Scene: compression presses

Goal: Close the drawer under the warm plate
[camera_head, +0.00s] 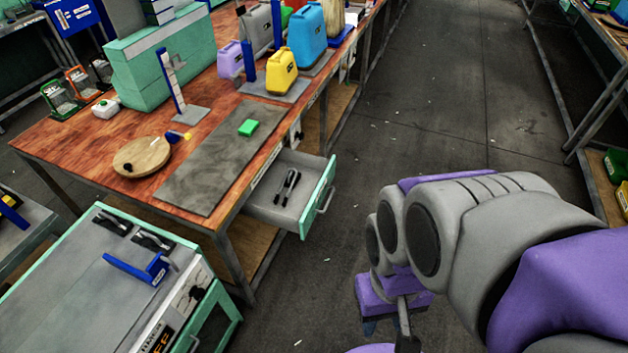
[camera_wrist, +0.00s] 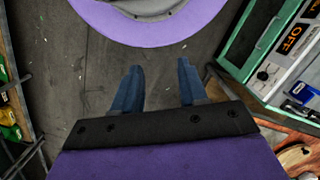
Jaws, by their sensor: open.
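A grey drawer with a mint-green front (camera_head: 320,200) and a metal handle is pulled out from under the wooden workbench. A dark two-armed tool (camera_head: 287,187) lies inside it. A flat grey plate (camera_head: 190,185) lies on the bench above and left of the drawer; I cannot tell from its look whether it is warm. My gripper (camera_head: 385,326) is low over the floor, right of and nearer than the drawer, apart from it. In the wrist view my gripper (camera_wrist: 156,88) has its two blue fingers spread, with nothing between them. The drawer is not clearly seen there.
A mint-framed machine (camera_head: 85,290) stands at the near left; its OFF panel (camera_wrist: 291,42) shows in the wrist view. The bench holds a green block (camera_head: 248,127), a round wooden board (camera_head: 141,157) and several coloured jugs. The aisle floor (camera_head: 450,110) is clear.

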